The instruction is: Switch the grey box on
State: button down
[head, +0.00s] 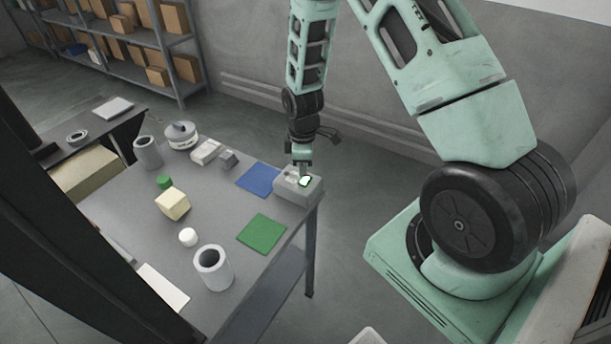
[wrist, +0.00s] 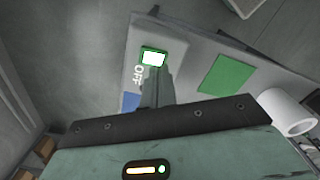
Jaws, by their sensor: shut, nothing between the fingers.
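The grey box (head: 291,192) sits at the table's right corner, next to the blue mat. On its top is a white button or panel with a green rim (head: 305,182). In the wrist view the box (wrist: 178,50) bears the word OFF beside this green-rimmed panel (wrist: 153,57). My gripper (head: 303,174) is shut and empty, pointing down right over the box top. In the wrist view its fingers (wrist: 154,74) reach the panel's near edge and hide part of the box top. I cannot tell whether they touch it.
A blue mat (head: 258,180) and a green mat (head: 261,232) lie beside the box. A grey cylinder (head: 213,268), a white round piece (head: 188,237) and a cream block (head: 173,204) stand further left. A wall runs behind the table.

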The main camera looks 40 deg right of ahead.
aim_at(303, 182)
notch_tip(303, 182, up, 4)
jog(key=p, duration=0.2)
jog(key=shift+r+p, duration=0.15)
jog(key=shift+p, duration=0.2)
dwell(0.3)
jog(key=s+a+r+b, duration=0.1)
jog(key=s+a+r, duration=0.25)
jog(key=a, duration=0.25)
jog(key=s+a+r+m+y+b, duration=0.1)
jog(key=s+a+r, duration=0.1)
jog(key=a+r, duration=0.4)
jog(key=s+a+r+b, duration=0.1)
jog(key=s+a+r, duration=0.2)
jog(key=a, duration=0.4)
jog(key=s+a+r+b, duration=0.1)
jog(key=s+a+r, duration=0.1)
jog(key=s, duration=0.6)
jog(key=s+a+r+m+b, duration=0.1)
jog(key=s+a+r, duration=0.2)
jog(key=s, duration=0.4)
jog(key=shift+s+a, duration=0.25)
jog(key=shift+s, duration=0.1)
